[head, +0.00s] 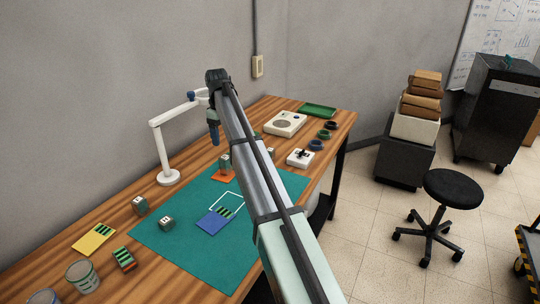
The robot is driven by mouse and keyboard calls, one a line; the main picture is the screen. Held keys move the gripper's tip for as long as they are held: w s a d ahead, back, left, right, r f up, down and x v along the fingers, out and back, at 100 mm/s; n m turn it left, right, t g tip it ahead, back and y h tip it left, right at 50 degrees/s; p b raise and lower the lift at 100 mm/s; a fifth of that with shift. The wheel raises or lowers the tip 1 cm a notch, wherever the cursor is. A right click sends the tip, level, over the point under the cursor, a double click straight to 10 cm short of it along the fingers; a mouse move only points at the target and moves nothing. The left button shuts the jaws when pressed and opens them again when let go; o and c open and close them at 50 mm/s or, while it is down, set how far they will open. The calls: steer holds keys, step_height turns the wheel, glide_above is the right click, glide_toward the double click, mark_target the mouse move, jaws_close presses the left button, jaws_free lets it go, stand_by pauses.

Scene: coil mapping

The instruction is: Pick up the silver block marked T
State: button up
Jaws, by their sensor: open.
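Several small silver-grey blocks with pale marked faces are on the table. One block (140,205) sits at the left edge of the teal mat, and another block (166,223) lies on the mat near it. A third block (225,161) stands at the orange pad. A fourth block (270,152) is partly hidden by my arm. The marks are too small to read, so I cannot tell which is T. My gripper (214,142) hangs down beyond my arm, open, in the picture just above and left of the block at the orange pad. Nothing shows between its fingers.
A white jointed stand (167,176) rises close left of my gripper. The teal mat (170,255) bears a blue card (213,221) and a white outline. A yellow card (94,239) and tins (82,275) lie front left. A white device (285,124) and green tray (317,110) are behind.

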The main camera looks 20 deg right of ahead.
steer(key=shift+d, duration=0.1)
steer(key=m, duration=0.2)
glide_above(270, 149)
steer(key=s+a, duration=0.4)
steer(key=w+d+f, duration=0.1)
steer(key=w+d, duration=0.2)
steer(key=d, duration=0.1)
steer(key=f+n, duration=0.1)
steer(key=f, duration=0.3)
steer(key=f+n, duration=0.1)
steer(key=f, duration=0.8)
steer(key=shift+w+f+n, duration=0.4)
steer(key=c, duration=1.2)
steer(key=shift+o, duration=0.2)
steer(key=shift+r, duration=0.15)
